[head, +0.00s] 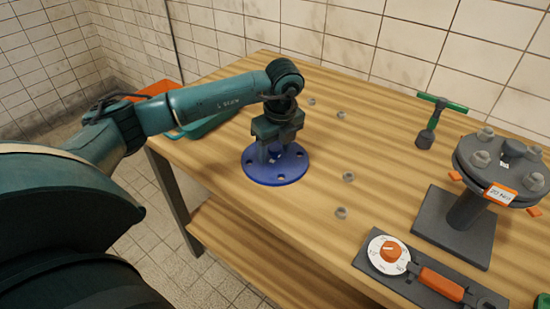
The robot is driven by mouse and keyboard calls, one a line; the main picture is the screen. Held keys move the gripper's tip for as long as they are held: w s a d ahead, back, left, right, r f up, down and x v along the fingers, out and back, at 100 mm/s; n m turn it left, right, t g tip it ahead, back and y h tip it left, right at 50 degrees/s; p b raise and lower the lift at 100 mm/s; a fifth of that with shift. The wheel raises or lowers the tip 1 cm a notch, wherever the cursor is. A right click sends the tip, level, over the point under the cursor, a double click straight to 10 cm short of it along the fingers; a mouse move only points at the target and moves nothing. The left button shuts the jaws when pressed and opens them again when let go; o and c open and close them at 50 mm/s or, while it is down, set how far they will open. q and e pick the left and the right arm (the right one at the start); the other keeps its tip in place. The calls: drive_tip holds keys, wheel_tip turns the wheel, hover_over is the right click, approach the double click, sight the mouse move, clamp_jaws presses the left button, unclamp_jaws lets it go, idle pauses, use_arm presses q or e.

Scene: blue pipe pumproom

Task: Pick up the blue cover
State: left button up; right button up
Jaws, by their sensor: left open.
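The blue cover (275,176) is a round flat disc with holes near its rim and a raised middle. It lies flat on the wooden table, left of the table's middle. My left gripper (276,150) points straight down over the centre of the cover, with its fingers at the raised middle. The fingers are open and seem to be on either side of that middle part; whether they touch it I cannot tell. The gripper and its fingers hide part of the cover's centre. My right gripper is not in view.
Several loose nuts (348,176) lie on the wooden table (310,215). A grey flanged stand (465,210) is at the right. A plate with a dial and orange handle (425,275) is at the front. A teal tray (208,122) is at the back left.

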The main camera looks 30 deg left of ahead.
use_arm(q)
drive_tip(key=shift+c, duration=0.3)
clamp_jaws()
drive_tip(key=shift+r, duration=0.15)
